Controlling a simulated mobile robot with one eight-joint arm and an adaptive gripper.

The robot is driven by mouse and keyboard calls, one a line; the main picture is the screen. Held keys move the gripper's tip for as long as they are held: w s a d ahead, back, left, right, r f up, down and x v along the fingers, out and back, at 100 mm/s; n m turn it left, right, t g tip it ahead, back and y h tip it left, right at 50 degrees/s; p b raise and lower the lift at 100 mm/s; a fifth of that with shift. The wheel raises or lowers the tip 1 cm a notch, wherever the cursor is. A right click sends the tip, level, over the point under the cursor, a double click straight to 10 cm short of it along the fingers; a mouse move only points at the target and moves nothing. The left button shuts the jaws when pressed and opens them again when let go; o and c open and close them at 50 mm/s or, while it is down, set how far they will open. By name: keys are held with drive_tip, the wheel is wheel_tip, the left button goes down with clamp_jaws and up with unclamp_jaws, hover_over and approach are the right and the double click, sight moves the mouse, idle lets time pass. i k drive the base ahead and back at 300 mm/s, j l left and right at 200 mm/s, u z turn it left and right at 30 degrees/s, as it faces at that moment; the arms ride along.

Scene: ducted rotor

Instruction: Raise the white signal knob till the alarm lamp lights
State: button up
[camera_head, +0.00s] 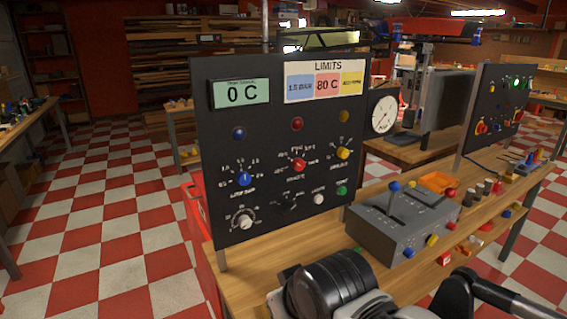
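A white knob (246,222) with a dial scale around it sits at the lower left of the upright black panel (270,165). Its label is too small to read, and its pointer direction is unclear. A smaller white button or knob (318,198) sits further right on the panel. Three lamps form a row above the knobs: blue (239,133), red (297,124) and amber (344,116). All three look dark. I cannot tell which is the alarm lamp. A display (240,93) reads 0 C. My gripper does not show; only parts of my arm appear at the bottom.
Blue (244,179), red (299,164) and yellow (342,153) knobs and a green button (342,190) share the panel. A grey lever box (405,222) stands on the wooden bench (245,287) to its right. A second panel (497,112) with a lit green lamp stands further right.

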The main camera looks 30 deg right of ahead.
sight(243, 221)
drive_tip(key=k+l, duration=0.15)
drive_tip(key=k, duration=0.3)
drive_tip(key=k+l, duration=0.2)
drive_tip(key=k, duration=0.25)
drive_tip(key=u, duration=0.05)
